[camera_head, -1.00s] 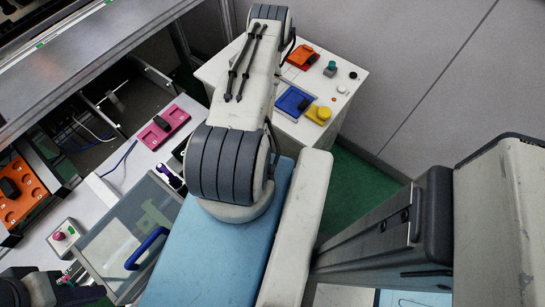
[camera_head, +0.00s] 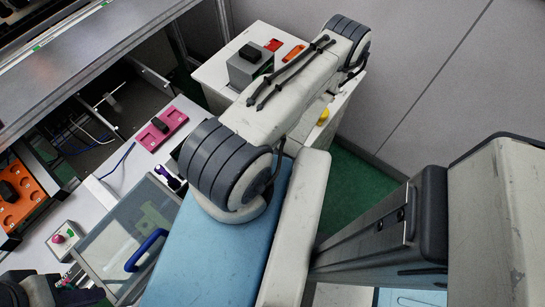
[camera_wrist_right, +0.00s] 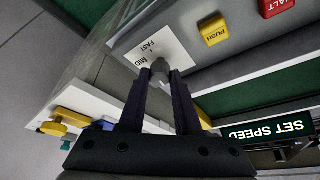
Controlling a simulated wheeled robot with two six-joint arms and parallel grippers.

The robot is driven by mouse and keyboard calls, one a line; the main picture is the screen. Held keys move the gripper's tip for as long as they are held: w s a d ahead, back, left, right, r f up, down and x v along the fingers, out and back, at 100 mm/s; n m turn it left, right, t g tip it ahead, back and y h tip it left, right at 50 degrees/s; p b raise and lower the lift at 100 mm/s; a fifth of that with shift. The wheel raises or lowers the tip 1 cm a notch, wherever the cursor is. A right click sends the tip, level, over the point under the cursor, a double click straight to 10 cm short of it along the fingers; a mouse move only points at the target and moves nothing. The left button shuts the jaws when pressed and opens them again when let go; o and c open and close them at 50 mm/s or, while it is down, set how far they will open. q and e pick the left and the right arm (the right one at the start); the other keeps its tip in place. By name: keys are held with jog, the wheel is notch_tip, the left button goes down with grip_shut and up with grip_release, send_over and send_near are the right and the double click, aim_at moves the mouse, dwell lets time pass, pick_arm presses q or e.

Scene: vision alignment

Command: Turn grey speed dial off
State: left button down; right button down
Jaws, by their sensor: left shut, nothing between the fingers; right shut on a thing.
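The grey speed dial (camera_wrist_right: 160,68) is in the right wrist view, on a panel with a white label reading FAST and MID. My right gripper (camera_wrist_right: 160,75) is shut on the dial, with a dark finger on either side. The fingers and the tilted view partly hide the dial, so its exact setting is unclear. In the head view my right arm hides the right gripper, and I cannot make out the dial there. My left gripper (camera_head: 78,284) is at the lower left of the head view, shut and empty, close to the glass-lidded box.
A yellow PUSH button (camera_wrist_right: 213,32) and a red button (camera_wrist_right: 275,6) sit near the dial. A SET SPEED sign (camera_wrist_right: 285,127) is at lower right. In the head view, a grey box (camera_head: 249,68) stands on the white cabinet, and a pink device (camera_head: 161,128) lies on the bench.

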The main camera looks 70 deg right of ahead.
dwell(0.5)
jog(key=c, duration=0.6)
grip_release()
jog(key=shift+w, duration=0.1)
